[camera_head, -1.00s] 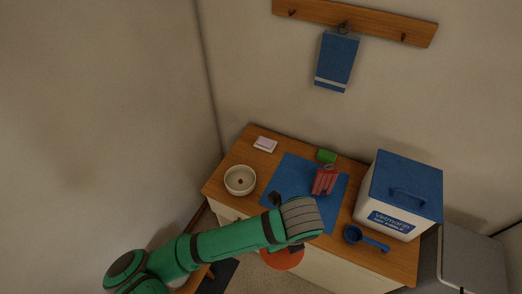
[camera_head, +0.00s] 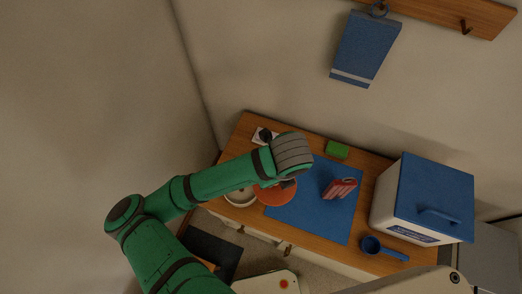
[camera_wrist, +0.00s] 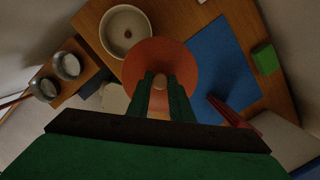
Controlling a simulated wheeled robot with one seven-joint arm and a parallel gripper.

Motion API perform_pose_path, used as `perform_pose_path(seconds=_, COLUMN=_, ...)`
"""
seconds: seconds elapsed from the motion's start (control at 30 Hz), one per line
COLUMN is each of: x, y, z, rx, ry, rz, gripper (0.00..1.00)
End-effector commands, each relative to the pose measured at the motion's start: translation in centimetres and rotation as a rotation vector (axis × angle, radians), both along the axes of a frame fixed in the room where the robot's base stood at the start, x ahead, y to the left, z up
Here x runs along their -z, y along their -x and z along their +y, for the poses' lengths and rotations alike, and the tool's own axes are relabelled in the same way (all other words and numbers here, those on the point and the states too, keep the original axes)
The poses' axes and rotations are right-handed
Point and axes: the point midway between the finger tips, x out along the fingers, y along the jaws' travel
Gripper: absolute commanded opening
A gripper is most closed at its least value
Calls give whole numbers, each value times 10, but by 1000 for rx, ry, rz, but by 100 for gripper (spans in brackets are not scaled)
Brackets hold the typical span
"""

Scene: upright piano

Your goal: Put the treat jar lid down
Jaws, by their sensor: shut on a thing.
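The treat jar lid is an orange-red disc (camera_head: 272,196) with a knob; it also shows in the wrist view (camera_wrist: 180,58). My gripper (camera_wrist: 160,92) is shut on the lid's knob and holds the disc beneath the fingers. In the head view my gripper (camera_head: 287,184) is partly hidden by my wrist. The lid is over the counter, between the white bowl (camera_head: 236,199) and the blue mat (camera_head: 312,212), overlapping the mat's left edge in view. Whether it touches the surface I cannot tell.
A red packet (camera_head: 341,188) and a green block (camera_head: 337,150) are to the right. A blue scoop (camera_head: 385,249) and a white bin with a blue lid (camera_head: 432,195) stand further right. The mat's middle is clear. A blue cloth (camera_head: 364,47) hangs above.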

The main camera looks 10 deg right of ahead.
Motion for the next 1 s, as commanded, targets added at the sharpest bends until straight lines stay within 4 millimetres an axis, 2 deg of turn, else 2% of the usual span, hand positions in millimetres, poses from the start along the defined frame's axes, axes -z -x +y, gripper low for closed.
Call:
perform_pose_path(seconds=0.13, x=0, y=-1, z=0, rx=0, ry=0, rz=0, gripper=0)
perform_pose_path(seconds=0.23, x=4, y=-9, z=0, rx=-3, ry=0, rz=1, gripper=0)
perform_pose_path(seconds=0.67, x=44, y=-95, z=0, rx=-5, ry=-1, rz=2, gripper=0)
perform_pose_path(seconds=0.8, x=69, y=-114, z=1, rx=-7, ry=-1, rz=2, gripper=0)
perform_pose_path(seconds=1.0, x=90, y=-132, z=1, rx=-5, ry=1, rz=1, gripper=0)
